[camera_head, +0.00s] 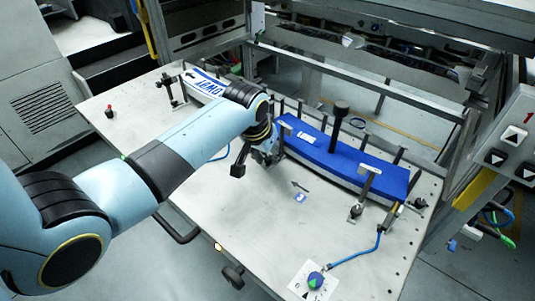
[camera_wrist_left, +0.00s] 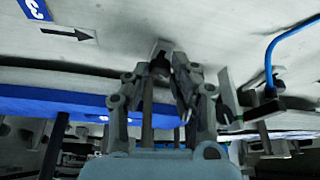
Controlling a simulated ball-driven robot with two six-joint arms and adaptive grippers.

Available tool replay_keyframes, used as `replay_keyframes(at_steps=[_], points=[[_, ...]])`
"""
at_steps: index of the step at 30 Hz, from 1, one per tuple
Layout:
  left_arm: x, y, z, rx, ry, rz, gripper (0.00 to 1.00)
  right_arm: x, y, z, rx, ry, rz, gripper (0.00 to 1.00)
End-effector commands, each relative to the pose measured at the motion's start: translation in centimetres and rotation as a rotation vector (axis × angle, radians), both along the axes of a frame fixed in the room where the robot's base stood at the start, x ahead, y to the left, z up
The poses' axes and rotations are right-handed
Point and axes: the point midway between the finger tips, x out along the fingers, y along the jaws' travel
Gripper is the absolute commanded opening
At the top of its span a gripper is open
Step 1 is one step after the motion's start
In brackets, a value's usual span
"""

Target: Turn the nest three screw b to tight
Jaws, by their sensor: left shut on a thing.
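My left gripper (camera_head: 268,157) is at the left end of the blue padded bar (camera_head: 345,162), low over the pale table plate. In the left wrist view my left gripper (camera_wrist_left: 168,62) is shut on a small dark grey piece (camera_wrist_left: 160,68), likely the screw. Its fingers hide most of it, so I cannot read its angle or how far it is turned. A blue tag with a 3 (camera_wrist_left: 35,9) and a black arrow (camera_wrist_left: 68,33) lie on the plate close by. The blue tag also shows in the head view (camera_head: 300,198). My right gripper is not in view.
A dark clamp block (camera_head: 238,170) stands just left of the gripper. A tall black knob (camera_head: 341,109) rises from the blue bar. Posts and clamps line the bar. A dial card (camera_head: 314,281) with a blue hose is at the front; the plate's middle front is bare.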

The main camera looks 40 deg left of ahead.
Motion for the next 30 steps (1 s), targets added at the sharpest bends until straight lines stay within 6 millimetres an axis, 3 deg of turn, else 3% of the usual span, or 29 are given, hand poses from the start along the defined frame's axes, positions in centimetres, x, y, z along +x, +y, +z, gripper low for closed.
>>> replay_keyframes(at_steps=[5, 9, 15, 26, 27, 30], points=[[0.0, 0.1, 0.2, 0.0, 0.003, -0.048, 0.0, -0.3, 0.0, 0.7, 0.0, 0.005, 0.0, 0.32], [0.0, 0.3, 0.4, 0.0, 0.003, -0.196, 0.0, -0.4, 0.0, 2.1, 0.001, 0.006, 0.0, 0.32], [0.0, 0.3, 0.1, 0.0, 0.001, -0.377, 0.0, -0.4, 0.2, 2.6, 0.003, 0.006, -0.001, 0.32], [0.1, 0.3, 0.0, -0.001, -0.001, -0.416, 0.0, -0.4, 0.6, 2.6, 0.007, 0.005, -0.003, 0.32], [0.1, 0.3, 0.0, 0.0, -0.001, -0.416, 0.26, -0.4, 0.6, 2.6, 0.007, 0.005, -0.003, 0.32], [0.1, 0.3, 0.0, 0.0, 0.0, -0.416, 0.39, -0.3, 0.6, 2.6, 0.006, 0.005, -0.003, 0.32]])
